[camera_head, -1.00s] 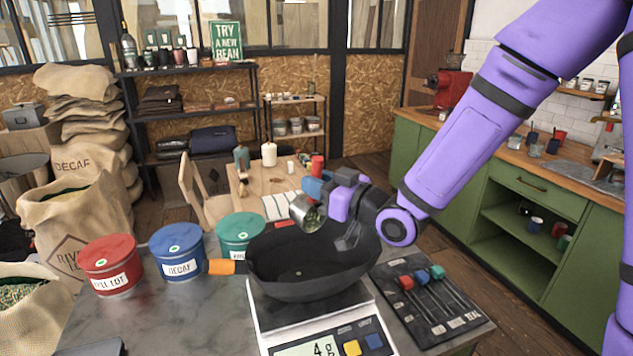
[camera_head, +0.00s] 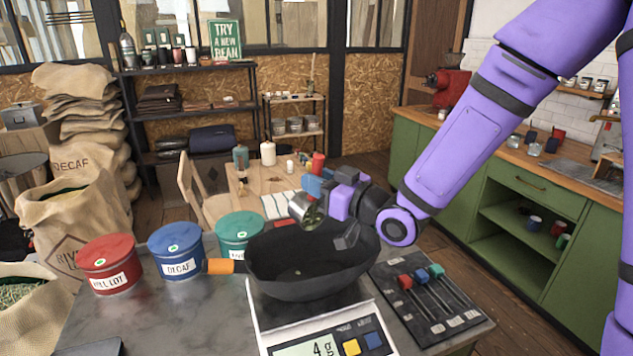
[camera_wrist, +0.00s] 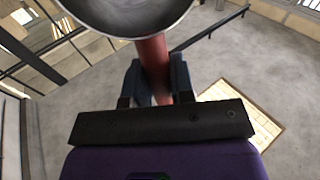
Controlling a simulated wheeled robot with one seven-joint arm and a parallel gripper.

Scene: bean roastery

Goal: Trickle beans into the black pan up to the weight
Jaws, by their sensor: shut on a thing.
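The black pan (camera_head: 290,284) sits on the scale (camera_head: 268,318), whose display (camera_head: 310,347) reads 4 g. A small pale speck, perhaps a bean, shows on the pan's floor. My gripper (camera_head: 325,200) is shut on the red handle of a metal scoop (camera_head: 303,212), above the far rim of the pan. The scoop is tilted, and greenish contents show at its mouth. In the wrist view the scoop's round metal bowl (camera_wrist: 125,18) is at the top and its handle (camera_wrist: 153,62) runs between the fingers (camera_wrist: 155,85).
Red (camera_head: 108,272), blue (camera_head: 177,262) and green (camera_head: 240,238) lidded tins stand left of the pan, near its orange-tipped handle (camera_head: 226,267). A dark board with coloured knobs (camera_head: 425,295) lies right of the scale. Bean sacks (camera_head: 75,215) stand at left.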

